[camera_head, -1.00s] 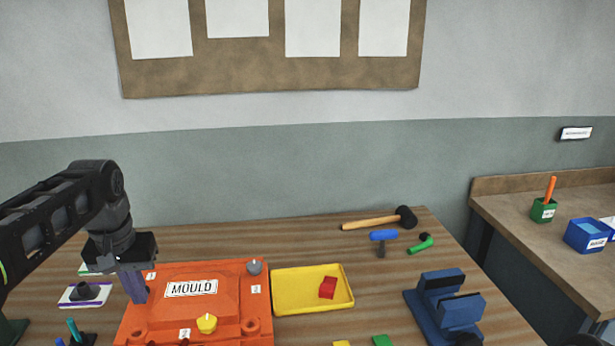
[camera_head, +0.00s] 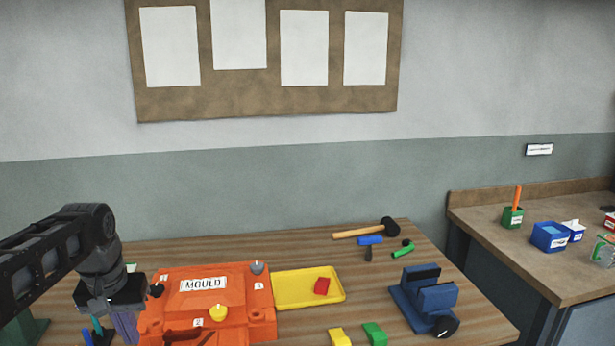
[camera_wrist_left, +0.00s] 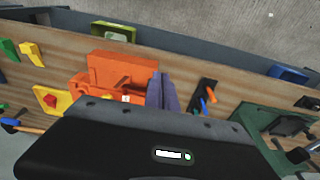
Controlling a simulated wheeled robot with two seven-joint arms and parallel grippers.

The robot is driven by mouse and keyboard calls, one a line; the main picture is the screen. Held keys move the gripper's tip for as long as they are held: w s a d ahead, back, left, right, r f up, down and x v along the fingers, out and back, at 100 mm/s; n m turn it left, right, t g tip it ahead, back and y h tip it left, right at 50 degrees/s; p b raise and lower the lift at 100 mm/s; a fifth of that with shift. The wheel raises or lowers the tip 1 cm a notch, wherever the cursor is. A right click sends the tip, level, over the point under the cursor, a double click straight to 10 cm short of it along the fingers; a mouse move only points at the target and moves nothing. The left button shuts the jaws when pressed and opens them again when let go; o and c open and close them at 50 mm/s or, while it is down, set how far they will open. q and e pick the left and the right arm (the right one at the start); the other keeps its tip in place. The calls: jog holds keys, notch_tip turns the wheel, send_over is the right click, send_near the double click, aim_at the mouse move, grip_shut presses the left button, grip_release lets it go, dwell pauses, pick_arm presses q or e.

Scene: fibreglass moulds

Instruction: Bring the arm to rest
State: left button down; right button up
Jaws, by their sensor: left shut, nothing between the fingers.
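My left arm comes in from the left in the head view. Its gripper (camera_head: 124,326) points down just left of the orange mould (camera_head: 235,308), its purple fingers together with nothing between them. In the left wrist view the shut fingers (camera_wrist_left: 162,92) show beside the orange mould (camera_wrist_left: 112,70). Whether they touch the mould I cannot tell. The mould carries a "MOULD" label, a yellow knob (camera_head: 219,313), a grey knob (camera_head: 257,268) and a dark knob (camera_head: 156,290). My right gripper does not show.
A yellow tray (camera_head: 290,301) with a red block (camera_head: 322,286) lies right of the mould. A mallet (camera_head: 365,231), a blue-headed tool (camera_head: 370,241) and a blue vise-like stand (camera_head: 436,297) are further right. A side bench (camera_head: 490,233) holds small bins.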

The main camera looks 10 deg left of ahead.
pick_arm(q)
jog(key=w+d+f+m+h, duration=0.1)
jog(key=w+d+f+h, duration=0.1)
jog(key=d+f, duration=0.9)
jog(key=w+d+f+m+h, duration=0.1)
jog(key=d+f, duration=0.6)
jog(key=f, duration=0.9)
jog(key=s+d+f, duration=0.7)
jog(key=s+f, duration=0.1)
jog(key=s, duration=0.2)
jog(key=s+d+f+g+h, duration=0.1)
jog(key=s+d+f, duration=0.6)
jog(key=s+f, duration=0.2)
jog(key=shift+s+d+h, duration=0.3)
jog(key=shift+s+d, duration=0.05)
jog(key=shift+s, duration=0.4)
